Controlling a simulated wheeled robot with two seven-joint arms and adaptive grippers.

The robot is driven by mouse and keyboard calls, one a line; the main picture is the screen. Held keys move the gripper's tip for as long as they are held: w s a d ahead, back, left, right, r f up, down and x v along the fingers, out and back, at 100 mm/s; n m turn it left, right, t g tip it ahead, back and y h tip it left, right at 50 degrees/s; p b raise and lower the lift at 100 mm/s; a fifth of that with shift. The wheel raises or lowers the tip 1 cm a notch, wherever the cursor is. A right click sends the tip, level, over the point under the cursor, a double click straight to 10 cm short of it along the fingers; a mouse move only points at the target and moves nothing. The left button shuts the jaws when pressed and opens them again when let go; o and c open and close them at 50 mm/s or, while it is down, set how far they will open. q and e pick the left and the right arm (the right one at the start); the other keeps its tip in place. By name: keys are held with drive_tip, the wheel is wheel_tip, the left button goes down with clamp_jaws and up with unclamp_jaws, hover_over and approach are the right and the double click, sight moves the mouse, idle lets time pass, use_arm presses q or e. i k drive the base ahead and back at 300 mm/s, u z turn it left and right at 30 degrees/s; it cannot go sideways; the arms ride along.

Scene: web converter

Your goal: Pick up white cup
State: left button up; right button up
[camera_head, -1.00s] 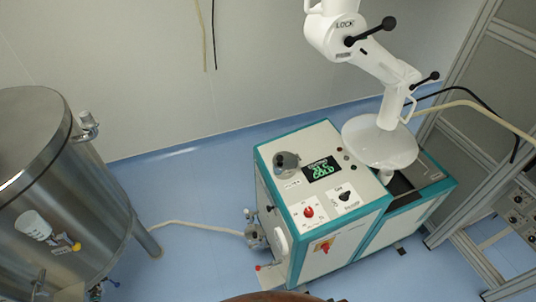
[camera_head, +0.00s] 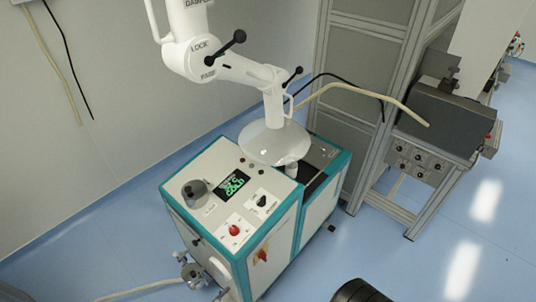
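I see no thing that I can clearly name as a white cup in the head view. A white, wide dish-shaped hood (camera_head: 272,145) hangs at the end of a white jointed arm (camera_head: 198,48) over the teal-edged machine (camera_head: 175,212). A grey round fitting (camera_head: 195,194) sits on the machine's top panel, beside a green display (camera_head: 235,184). Neither of my grippers is in view.
A grey metal frame (camera_head: 352,95) stands right of the machine, with a dark box unit on a stand (camera_head: 445,118) beside it. A dark round object (camera_head: 360,292) is cut off at the bottom edge. Blue floor (camera_head: 400,265) is clear at lower right.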

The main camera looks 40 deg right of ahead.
sight(290, 170)
drive_tip(key=z, duration=1.7)
drive_tip(key=k, duration=1)
drive_tip(key=z, duration=0.45)
drive_tip(key=i, duration=2)
drive_tip(key=u, duration=2.15)
